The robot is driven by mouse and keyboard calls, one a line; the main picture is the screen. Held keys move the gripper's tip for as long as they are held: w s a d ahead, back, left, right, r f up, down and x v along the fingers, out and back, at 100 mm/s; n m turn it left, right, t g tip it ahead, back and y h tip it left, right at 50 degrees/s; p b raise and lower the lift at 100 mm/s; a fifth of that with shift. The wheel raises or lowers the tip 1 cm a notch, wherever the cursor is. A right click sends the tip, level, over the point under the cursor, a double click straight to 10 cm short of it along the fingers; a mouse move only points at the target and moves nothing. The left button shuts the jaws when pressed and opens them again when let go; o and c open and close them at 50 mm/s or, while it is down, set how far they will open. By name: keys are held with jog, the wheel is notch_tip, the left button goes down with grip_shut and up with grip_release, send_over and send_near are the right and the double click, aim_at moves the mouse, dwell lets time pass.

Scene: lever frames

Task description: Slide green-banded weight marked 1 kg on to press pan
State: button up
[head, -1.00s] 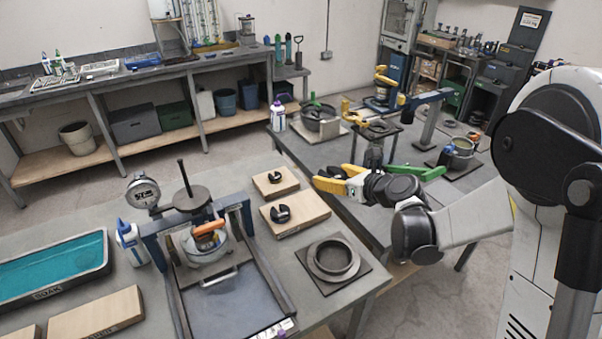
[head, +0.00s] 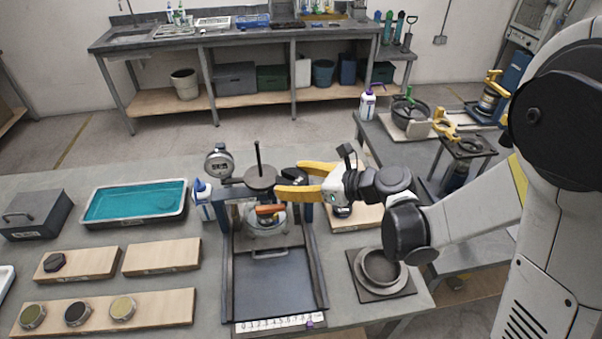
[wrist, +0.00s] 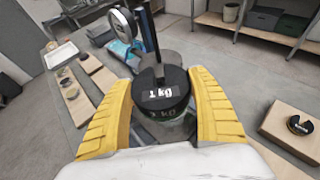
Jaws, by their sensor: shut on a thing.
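The green-banded weight (wrist: 161,92) is a black slotted disc with "1 kg" on its top. In the wrist view it sits between the two yellow fingers of my gripper (wrist: 162,105), which is shut on it. In the head view my gripper (head: 280,182) is at the right side of the press pan (head: 260,178), a grey disc with an upright rod (head: 257,153). The weight (head: 294,176) shows there as a dark piece partly hidden by the fingers. It is close to the pan; I cannot tell whether it touches it.
The press frame (head: 229,250) stands around the pan, with a dial gauge (head: 219,161) at its left. Another dark weight (head: 342,211) rests on a wooden board (head: 369,215). A ring on a plate (head: 381,268) lies right of the press. A teal tray (head: 135,203) stands left.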

aim_at(262, 176)
jog(key=shift+w+a+p, duration=0.1)
jog(key=shift+w+a, duration=0.2)
jog(key=shift+a, duration=0.3)
jog(key=shift+w+a+p, duration=0.15)
jog(key=shift+w+a, duration=0.15)
jog(key=shift+a, duration=0.3)
jog(key=shift+w+a+p, duration=0.1)
jog(key=shift+w+a, duration=0.2)
jog(key=shift+a, duration=0.4)
jog(key=shift+w+a, duration=0.3)
jog(key=shift+a, duration=0.2)
jog(key=shift+w+a, duration=0.15)
jog(key=shift+a, duration=0.15)
jog(key=shift+w+a+b, duration=0.15)
jog(key=shift+a+b, duration=0.15)
jog(key=shift+w+a, duration=0.15)
jog(key=shift+a, duration=0.2)
jog(key=shift+w+a, duration=0.25)
jog(key=shift+a, duration=0.25)
jog(key=shift+w+a, duration=0.25)
jog(key=shift+a, duration=0.2)
jog(key=shift+f+b, duration=0.4)
jog(key=shift+b, duration=0.25)
dwell(0.5)
